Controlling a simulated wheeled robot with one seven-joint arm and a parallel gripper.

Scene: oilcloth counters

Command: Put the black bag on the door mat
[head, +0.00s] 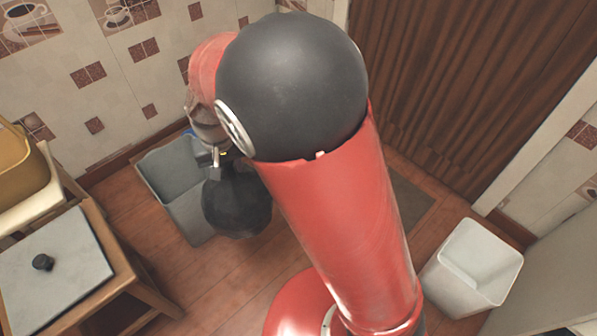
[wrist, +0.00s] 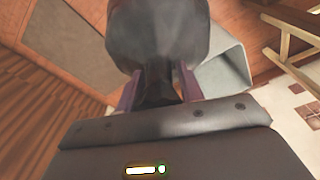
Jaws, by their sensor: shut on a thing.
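The black bag (head: 237,207) hangs below my gripper (head: 215,157) in the head view, beside the grey bin and above the floor. In the wrist view its bunched neck lies between the fingers of my gripper (wrist: 160,88), which is shut on it, and its full body (wrist: 157,32) spreads beyond them. The door mat (head: 411,208) lies flat on the floor in front of the brown door, mostly hidden behind my red arm in the head view. The wrist view shows the greyish-brown mat (wrist: 82,42) to the left of the bag.
A grey open bin (head: 168,170) stands by the tiled wall, next to the bag. A white bin (head: 472,268) stands right of my arm. A wooden table (head: 125,262) with a lidded top is at left. Bare wooden floor lies between.

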